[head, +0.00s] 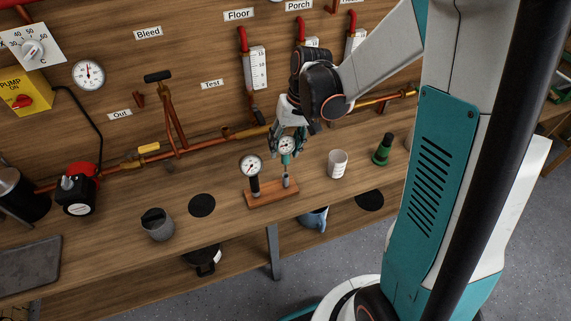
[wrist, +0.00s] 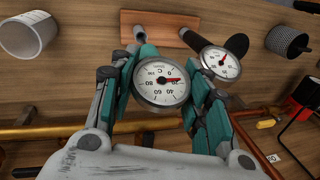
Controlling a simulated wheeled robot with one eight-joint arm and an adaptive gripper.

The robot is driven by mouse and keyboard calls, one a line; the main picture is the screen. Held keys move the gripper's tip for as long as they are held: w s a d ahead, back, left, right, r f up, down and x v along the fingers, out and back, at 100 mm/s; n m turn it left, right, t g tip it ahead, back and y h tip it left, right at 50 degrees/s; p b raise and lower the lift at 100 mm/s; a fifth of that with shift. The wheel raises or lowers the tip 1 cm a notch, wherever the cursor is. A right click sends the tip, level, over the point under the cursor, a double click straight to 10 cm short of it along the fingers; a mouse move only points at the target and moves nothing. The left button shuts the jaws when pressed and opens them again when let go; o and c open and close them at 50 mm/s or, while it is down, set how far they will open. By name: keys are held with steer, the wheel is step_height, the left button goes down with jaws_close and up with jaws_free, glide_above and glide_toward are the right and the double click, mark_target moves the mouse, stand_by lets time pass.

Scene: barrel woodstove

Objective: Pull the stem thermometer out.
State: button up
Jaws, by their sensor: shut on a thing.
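The stem thermometer has a round white dial (head: 287,145), also close up in the wrist view (wrist: 162,83), with a red pointer. My gripper (head: 286,153) is shut on the thermometer, its teal fingers on either side of the dial. The thermometer stands over the right end of a wooden block (head: 272,193), above a metal sleeve (head: 286,181). My fingers hide much of the stem, so I cannot tell how deep it sits in the sleeve. A second gauge (head: 251,166) with a black stem stands on the block's left part.
A white cup (head: 338,164) and a green cone-shaped object (head: 383,150) stand to the right. Copper pipes (head: 215,137) run along the back wall. The bench front is mostly clear.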

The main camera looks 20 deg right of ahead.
steer(key=shift+r, duration=0.1)
steer(key=shift+r+p, duration=1.05)
steer(key=shift+r, duration=0.35)
